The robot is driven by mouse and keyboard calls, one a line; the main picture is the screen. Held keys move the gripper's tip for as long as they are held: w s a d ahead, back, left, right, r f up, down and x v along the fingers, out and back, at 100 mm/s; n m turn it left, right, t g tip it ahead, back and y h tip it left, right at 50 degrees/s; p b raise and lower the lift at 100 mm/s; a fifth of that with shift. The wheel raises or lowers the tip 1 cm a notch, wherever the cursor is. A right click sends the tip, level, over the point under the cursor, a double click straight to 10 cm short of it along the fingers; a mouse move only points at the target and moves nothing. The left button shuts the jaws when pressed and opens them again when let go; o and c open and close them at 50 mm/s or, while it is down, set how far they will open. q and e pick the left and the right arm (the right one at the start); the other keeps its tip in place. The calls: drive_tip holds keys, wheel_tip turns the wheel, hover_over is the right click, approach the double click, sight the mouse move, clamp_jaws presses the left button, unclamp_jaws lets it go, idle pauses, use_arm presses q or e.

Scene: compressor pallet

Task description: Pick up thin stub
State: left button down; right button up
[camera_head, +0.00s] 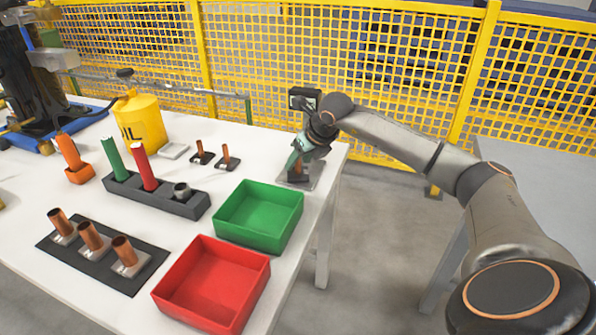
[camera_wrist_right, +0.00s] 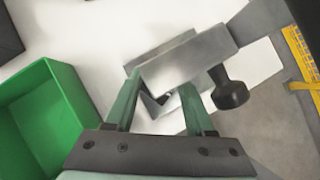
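Two thin copper stubs stand upright on small dark bases on the white table, one left (camera_head: 200,152) and one right (camera_head: 226,158); either could be the thin stub. My right gripper (camera_head: 297,162) is away to their right, low over a grey metal fixture (camera_head: 300,182) at the table's right end. A small copper-coloured patch shows beside the fingers there. In the right wrist view the green fingers (camera_wrist_right: 160,88) are apart, with the metal fixture (camera_wrist_right: 188,58) beyond and between them. No stub can be made out between them. My left gripper is not in view.
A green bin (camera_head: 260,238) and a red bin (camera_head: 190,315) stand along the table's near right side. A black rack (camera_head: 190,207) holds green and red cylinders. Thicker copper stubs stand on a dark plate (camera_head: 85,270). A yellow fence (camera_head: 330,50) runs behind.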

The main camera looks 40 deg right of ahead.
clamp_jaws()
drive_tip(key=shift+r, duration=0.1)
idle(0.8)
